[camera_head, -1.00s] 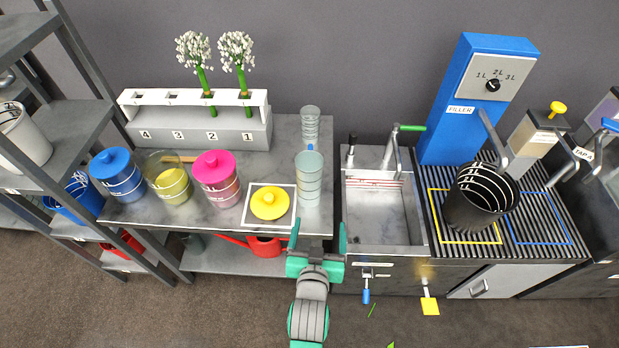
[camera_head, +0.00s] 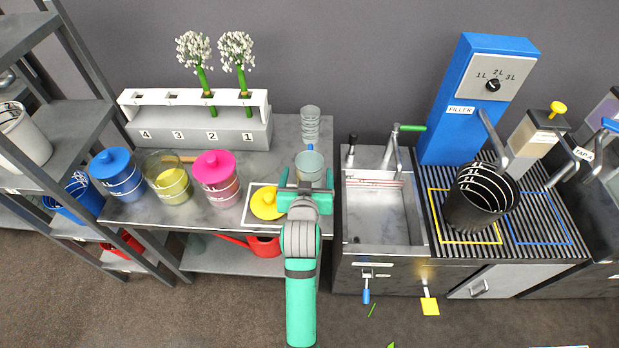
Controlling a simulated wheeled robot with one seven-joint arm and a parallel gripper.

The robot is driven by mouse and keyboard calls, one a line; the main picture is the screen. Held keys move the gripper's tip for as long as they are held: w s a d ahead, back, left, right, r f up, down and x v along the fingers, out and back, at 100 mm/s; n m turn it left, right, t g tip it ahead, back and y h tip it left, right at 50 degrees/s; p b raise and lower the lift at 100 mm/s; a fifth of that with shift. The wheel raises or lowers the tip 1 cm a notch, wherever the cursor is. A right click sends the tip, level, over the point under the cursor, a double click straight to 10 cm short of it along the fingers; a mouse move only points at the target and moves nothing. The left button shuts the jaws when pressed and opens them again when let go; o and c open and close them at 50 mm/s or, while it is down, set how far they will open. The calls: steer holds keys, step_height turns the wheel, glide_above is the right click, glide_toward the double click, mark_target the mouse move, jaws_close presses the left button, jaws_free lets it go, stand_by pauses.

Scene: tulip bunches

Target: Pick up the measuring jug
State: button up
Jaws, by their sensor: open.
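The measuring jug (camera_head: 309,163) appears to be the clear grey-green ringed vessel upright near the right end of the grey counter. My gripper (camera_head: 306,178) is open in front of it, with one teal finger toward each side of the jug in the picture. The gripper body hides the jug's lower part. I cannot tell whether the fingers touch it or how far they reach around it.
A yellow lid (camera_head: 265,204) lies on a white-framed square just left of my gripper. A ringed clear glass (camera_head: 310,122) stands behind the jug. Pink (camera_head: 215,177), yellow (camera_head: 168,178) and blue (camera_head: 118,176) containers stand left. A sink (camera_head: 382,215) is right.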

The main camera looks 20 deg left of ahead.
mark_target(310, 163)
steer(key=x, duration=0.5)
steer(key=shift+w+d+f, duration=0.15)
steer(key=shift+w+f, duration=0.15)
steer(key=shift+f, duration=0.1)
steer(key=shift+s, duration=0.15)
jaws_close()
steer(key=shift+r, duration=0.25)
